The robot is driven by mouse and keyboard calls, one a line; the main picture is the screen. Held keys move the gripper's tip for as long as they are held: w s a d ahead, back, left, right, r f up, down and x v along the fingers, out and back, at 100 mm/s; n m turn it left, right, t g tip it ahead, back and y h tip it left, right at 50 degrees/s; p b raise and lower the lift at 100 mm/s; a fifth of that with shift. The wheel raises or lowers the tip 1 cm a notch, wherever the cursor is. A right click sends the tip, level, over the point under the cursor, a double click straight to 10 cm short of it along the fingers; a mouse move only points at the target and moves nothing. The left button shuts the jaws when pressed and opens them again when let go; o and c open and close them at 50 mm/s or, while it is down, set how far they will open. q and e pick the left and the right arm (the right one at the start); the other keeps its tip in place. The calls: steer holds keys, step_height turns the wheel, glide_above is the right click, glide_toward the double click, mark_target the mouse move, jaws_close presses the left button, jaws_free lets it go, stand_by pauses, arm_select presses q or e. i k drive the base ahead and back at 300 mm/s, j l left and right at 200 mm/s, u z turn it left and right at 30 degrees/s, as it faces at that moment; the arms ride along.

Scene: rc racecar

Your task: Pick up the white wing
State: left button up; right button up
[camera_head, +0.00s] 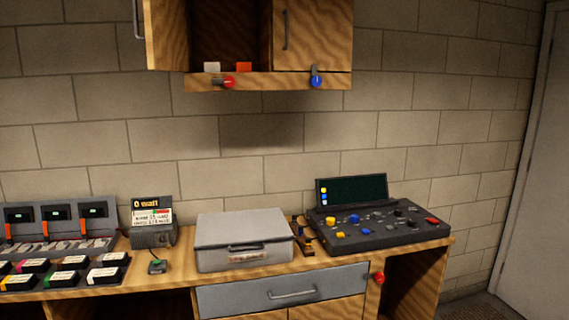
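A small white piece (211,67) sits on the bottom of the open wall cabinet at its left; it may be the white wing, but it is too small to tell its shape. An orange piece (243,68) sits just to the right of it, apart from it. Neither of my grippers is in view.
The wall cabinet (268,82) has a red knob (229,82) and a blue knob (316,80) on its lower edge. Below, the wooden bench (170,276) holds a grey metal case (244,241), a control console (380,229), a small display box (152,222) and several battery packs (70,263).

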mark_target(213, 66)
steer(key=i+j+z, duration=0.15)
steer(key=j, duration=0.8)
steer(key=i+j+z, duration=0.15)
steer(key=j, duration=0.85)
steer(key=j+z, duration=0.15)
steer(key=j, duration=0.8)
steer(key=i+l+u, duration=0.15)
steer(key=l, duration=0.35)
steer(key=i+l+u, duration=0.15)
steer(key=l, duration=0.35)
steer(key=i+l+u, duration=0.2)
steer(key=l, duration=0.3)
steer(key=k+j, duration=0.05)
steer(key=k, duration=0.1)
